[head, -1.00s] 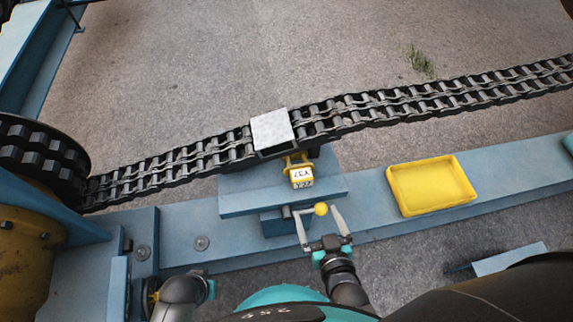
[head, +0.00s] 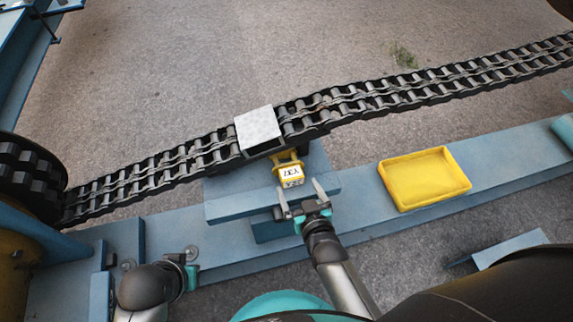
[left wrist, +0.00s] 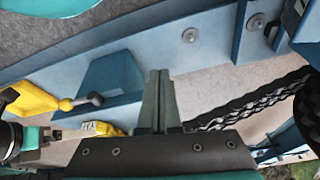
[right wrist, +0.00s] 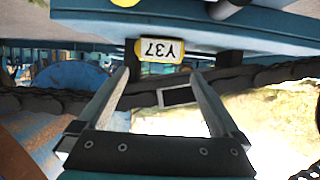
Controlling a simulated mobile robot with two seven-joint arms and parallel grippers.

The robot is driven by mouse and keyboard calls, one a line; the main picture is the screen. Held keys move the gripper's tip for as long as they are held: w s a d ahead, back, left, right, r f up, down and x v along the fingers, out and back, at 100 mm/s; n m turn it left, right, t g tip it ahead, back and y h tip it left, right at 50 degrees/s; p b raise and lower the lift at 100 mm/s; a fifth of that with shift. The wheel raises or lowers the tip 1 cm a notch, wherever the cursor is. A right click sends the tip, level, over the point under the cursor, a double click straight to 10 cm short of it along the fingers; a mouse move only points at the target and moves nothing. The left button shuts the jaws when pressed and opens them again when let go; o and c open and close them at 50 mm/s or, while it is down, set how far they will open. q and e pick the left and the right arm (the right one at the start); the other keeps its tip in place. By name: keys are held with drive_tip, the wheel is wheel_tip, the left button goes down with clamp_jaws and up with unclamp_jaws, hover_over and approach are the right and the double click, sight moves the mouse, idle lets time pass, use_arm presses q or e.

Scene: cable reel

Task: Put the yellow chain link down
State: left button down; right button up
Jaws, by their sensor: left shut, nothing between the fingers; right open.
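The yellow chain link (head: 290,173), with a white Y37 label, sits on the blue stand (head: 225,208), just below the pale plate on the chain. Its label (right wrist: 161,49) shows in the right wrist view, ahead of and between the fingertips. My right gripper (head: 300,190) is open, its fingertips close to the near side of the link; I cannot tell whether they touch it. My left gripper (head: 190,256) is low at the left, away from the link. Its fingers (left wrist: 160,75) are shut and empty in the left wrist view.
A black double chain (head: 400,95) runs across the scene, with a pale plate (head: 258,125) on it. A yellow tray (head: 424,179) lies on the blue beam (head: 508,170) to the right. A dark toothed wheel (head: 25,175) stands at the left.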

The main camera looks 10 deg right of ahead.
sight(293, 177)
drive_tip(key=shift+f+b+x, duration=0.2)
drive_tip(key=shift+b+x, duration=1)
drive_tip(key=shift+x, duration=0.4)
drive_tip(key=shift+w+f, duration=0.15)
drive_tip(key=shift+w, duration=0.05)
drive_tip(key=shift+w+f+b, duration=0.25)
drive_tip(key=shift+w+b, duration=0.2)
drive_tip(key=shift+b, duration=0.1)
drive_tip(key=shift+w, duration=0.35)
use_arm(q)
wheel_tip(293, 177, up, 7)
drive_tip(key=w+d+t, duration=0.1)
drive_tip(key=t, duration=0.1)
drive_tip(key=shift+f+h, duration=0.2)
drive_tip(key=shift+h, duration=0.1)
drive_tip(key=shift+w, duration=0.1)
use_arm(e)
drive_tip(key=shift+c, duration=0.2)
clamp_jaws()
drive_tip(key=shift+r, duration=0.1)
